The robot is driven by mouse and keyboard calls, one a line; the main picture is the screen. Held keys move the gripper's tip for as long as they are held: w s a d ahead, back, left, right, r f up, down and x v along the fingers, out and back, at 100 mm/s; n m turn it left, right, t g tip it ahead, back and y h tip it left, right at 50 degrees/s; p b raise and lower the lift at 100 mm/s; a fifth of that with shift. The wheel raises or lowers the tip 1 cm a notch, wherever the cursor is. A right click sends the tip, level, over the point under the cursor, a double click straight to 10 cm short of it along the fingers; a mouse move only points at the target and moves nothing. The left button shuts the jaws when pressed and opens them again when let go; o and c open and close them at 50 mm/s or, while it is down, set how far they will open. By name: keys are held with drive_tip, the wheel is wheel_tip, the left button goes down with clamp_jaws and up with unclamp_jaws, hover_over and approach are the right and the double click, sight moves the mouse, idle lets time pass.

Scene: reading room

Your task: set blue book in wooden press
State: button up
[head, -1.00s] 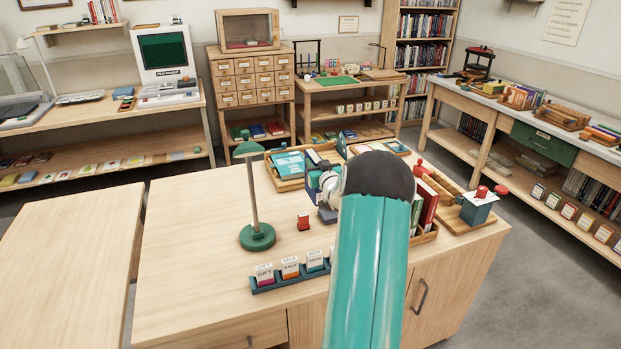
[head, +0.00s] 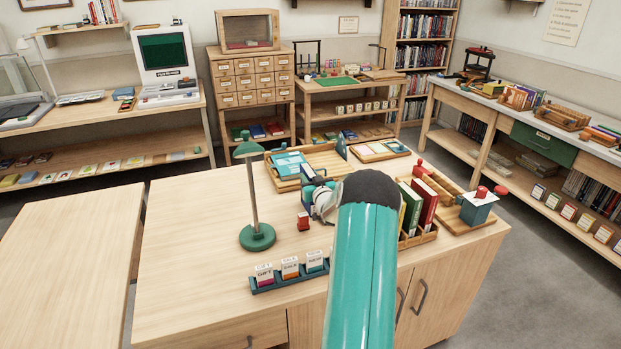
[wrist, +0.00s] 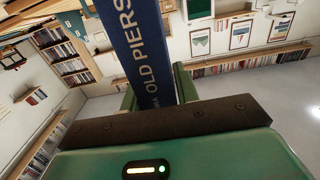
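The blue book (wrist: 140,45), with "OLD PIERS" lettered on its spine, stands between the green fingers of my gripper (wrist: 155,88) in the wrist view. The fingers appear closed on its two sides. In the head view my gripper (head: 318,198) is over the middle of the desk, partly hidden by my arm, and the book is hard to make out there. A wooden press (head: 440,187) with red knobs appears to stand at the desk's right side, behind the book rack. My gripper is left of it and apart from it.
A rack (head: 421,238) with green and red books stands just right of my arm. A blue block with red knobs (head: 478,208) sits on a board at the right edge. A green lamp (head: 257,237), card holder (head: 290,277) and trays (head: 318,158) are around. The desk's left front is clear.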

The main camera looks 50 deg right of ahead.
drive_tip(key=o, duration=0.3)
